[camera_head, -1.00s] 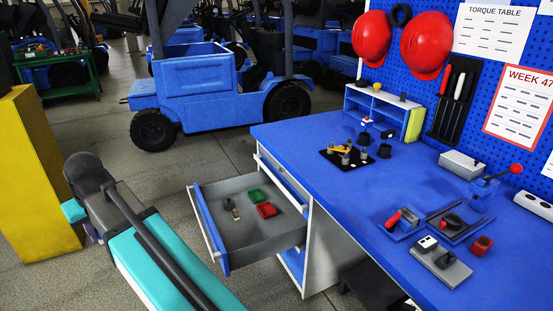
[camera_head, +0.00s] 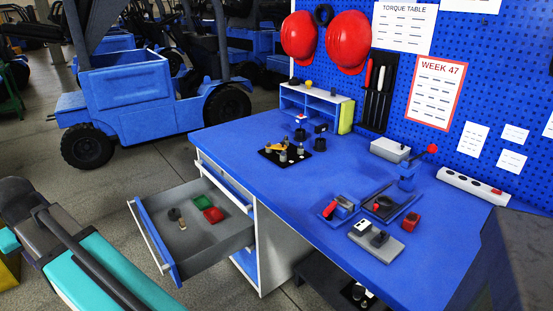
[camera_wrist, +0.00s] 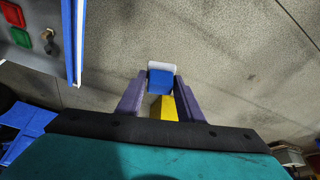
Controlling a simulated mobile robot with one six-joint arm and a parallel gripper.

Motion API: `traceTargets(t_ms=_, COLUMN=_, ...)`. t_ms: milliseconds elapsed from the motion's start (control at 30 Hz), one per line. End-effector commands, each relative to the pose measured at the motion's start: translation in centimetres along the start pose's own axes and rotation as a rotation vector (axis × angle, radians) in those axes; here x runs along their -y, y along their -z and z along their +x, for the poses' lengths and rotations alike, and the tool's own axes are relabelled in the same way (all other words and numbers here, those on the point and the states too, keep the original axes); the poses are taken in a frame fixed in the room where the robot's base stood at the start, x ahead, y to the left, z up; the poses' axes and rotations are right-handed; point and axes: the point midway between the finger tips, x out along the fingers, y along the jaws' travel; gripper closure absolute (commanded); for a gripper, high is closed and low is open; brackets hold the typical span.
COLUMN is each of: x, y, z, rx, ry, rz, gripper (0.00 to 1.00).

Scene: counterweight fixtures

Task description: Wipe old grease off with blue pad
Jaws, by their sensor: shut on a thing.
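In the wrist view my gripper (camera_wrist: 160,97) is shut on the blue pad (camera_wrist: 160,80), with a purple finger on each side. A pale edge shows beyond the pad. A yellow piece (camera_wrist: 163,108) shows below it between the fingers; I cannot tell if it belongs to the pad. Grey floor lies behind the pad, which appears clear of the bench and drawer. In the head view my arm is at the lower left, and the pad and fingertips are not seen. I cannot make out any old grease.
The blue workbench (camera_head: 262,190) carries several fixtures, a black plate with posts (camera_head: 284,153) and a grey block (camera_head: 376,241). Its open drawer (camera_head: 180,256) juts out near my arm, holding a green block (camera_head: 204,202) and a red block (camera_head: 213,215). A blue truck (camera_head: 140,100) stands behind on open floor.

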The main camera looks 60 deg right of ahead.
Motion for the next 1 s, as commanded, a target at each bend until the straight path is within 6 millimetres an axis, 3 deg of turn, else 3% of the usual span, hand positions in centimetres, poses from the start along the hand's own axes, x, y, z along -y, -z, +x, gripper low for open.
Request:
traceTargets(t_ms=467, x=-17.0, y=-0.6, z=-2.3, rx=0.002, ry=-0.192, rz=0.462, gripper=0.84)
traceTargets(t_ms=767, x=-27.6, y=-3.2, z=-4.4, rx=0.002, ry=-0.319, rz=0.769, gripper=0.84)
traceTargets(t_ms=1000, x=-35.4, y=-6.4, z=-6.6, rx=0.002, ry=-0.419, rz=1.010, gripper=0.84)
